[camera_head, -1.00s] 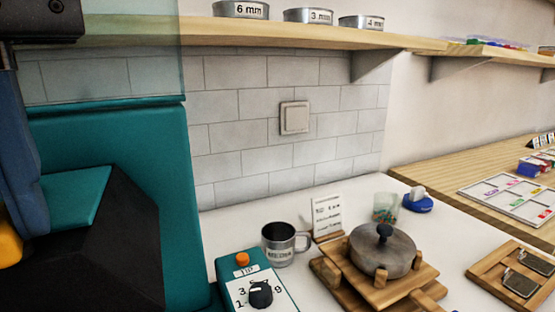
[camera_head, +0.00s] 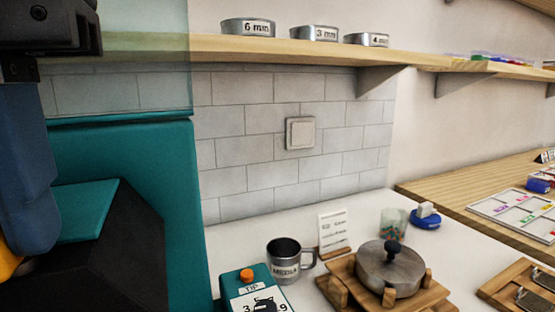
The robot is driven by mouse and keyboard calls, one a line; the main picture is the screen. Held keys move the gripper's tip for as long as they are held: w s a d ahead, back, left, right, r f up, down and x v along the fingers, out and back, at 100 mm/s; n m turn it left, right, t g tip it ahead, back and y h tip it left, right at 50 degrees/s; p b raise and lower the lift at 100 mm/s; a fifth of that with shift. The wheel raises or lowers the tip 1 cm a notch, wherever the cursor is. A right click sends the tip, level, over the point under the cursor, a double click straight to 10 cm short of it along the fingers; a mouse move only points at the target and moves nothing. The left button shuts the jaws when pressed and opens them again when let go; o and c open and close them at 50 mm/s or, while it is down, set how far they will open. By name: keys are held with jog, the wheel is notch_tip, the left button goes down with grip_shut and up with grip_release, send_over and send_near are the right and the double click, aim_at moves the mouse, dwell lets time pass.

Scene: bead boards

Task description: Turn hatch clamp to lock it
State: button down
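A teal machine (camera_head: 150,215) with a dark sloping front fills the left side. A see-through, greenish hatch panel (camera_head: 125,85) stands above its teal body. I cannot make out the hatch clamp in this view. My gripper (camera_head: 85,35), a black block cut off by the top left corner, shows in front of the panel. Its fingertips are not clearly shown, so I cannot tell whether it is open or whether it touches anything. My blue arm link hangs below it at the left edge.
On the white counter right of the machine stand a teal dial box (camera_head: 250,285), a metal mug (camera_head: 285,262), a card (camera_head: 334,232) and a lidded pot (camera_head: 390,270) on a wooden stand. A shelf (camera_head: 300,52) with several tins runs above.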

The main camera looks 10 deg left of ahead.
jog(key=shift+w, duration=0.1)
jog(key=c, duration=1.2)
grip_release()
